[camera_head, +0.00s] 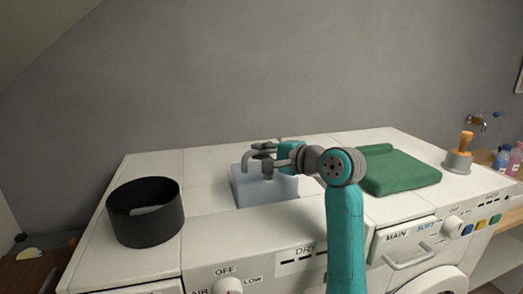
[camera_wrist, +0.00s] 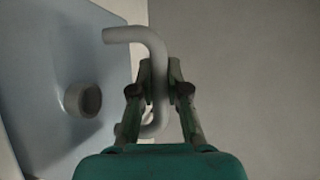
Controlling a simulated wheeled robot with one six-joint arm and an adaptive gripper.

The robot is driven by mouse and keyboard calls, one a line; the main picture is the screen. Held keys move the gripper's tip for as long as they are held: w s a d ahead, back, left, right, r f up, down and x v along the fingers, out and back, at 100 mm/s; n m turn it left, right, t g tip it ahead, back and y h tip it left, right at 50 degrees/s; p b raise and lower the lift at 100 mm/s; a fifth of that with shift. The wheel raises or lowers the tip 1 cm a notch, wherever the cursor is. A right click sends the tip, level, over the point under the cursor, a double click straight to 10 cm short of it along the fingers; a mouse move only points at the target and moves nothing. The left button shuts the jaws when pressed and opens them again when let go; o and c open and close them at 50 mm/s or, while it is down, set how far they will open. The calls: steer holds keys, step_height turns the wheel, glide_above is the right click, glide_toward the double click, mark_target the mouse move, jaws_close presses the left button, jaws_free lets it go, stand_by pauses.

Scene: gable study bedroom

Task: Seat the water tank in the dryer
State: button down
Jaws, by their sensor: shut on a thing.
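The water tank (camera_head: 262,189) is a pale blue-grey box at the top of the white dryer (camera_head: 215,235), in the middle of the head view. In the wrist view the tank (camera_wrist: 65,65) fills the left side, with a round grey cap (camera_wrist: 82,99) on its face. My gripper (camera_head: 268,163) is just above the tank. In the wrist view my gripper (camera_wrist: 160,75) is shut on a curved grey handle (camera_wrist: 137,34). Where the handle joins the tank is not clear. I cannot tell how deep the tank sits, as its lower part is hidden.
A black open ring (camera_head: 145,225) stands left of the tank. A folded green towel (camera_head: 400,172) lies to the right, behind my arm. A grey holder with an orange-handled tool (camera_head: 459,158) and several bottles (camera_head: 508,158) are at the far right. A grey wall (camera_head: 250,80) stands behind.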

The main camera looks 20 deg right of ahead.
mark_target(253, 166)
steer(key=shift+s+f, duration=0.1)
steer(key=shift+f, duration=2)
steer(key=c, duration=1.1)
jaws_free()
steer(key=shift+f, duration=0.1)
steer(key=shift+s+d, duration=0.35)
steer(key=shift+s, duration=0.05)
steer(key=shift+r+v, duration=0.15)
steer(key=shift+v, duration=1.65)
steer(key=shift+r+v, duration=0.15)
steer(key=shift+v, duration=1.6)
steer(key=shift+s+a, duration=0.1)
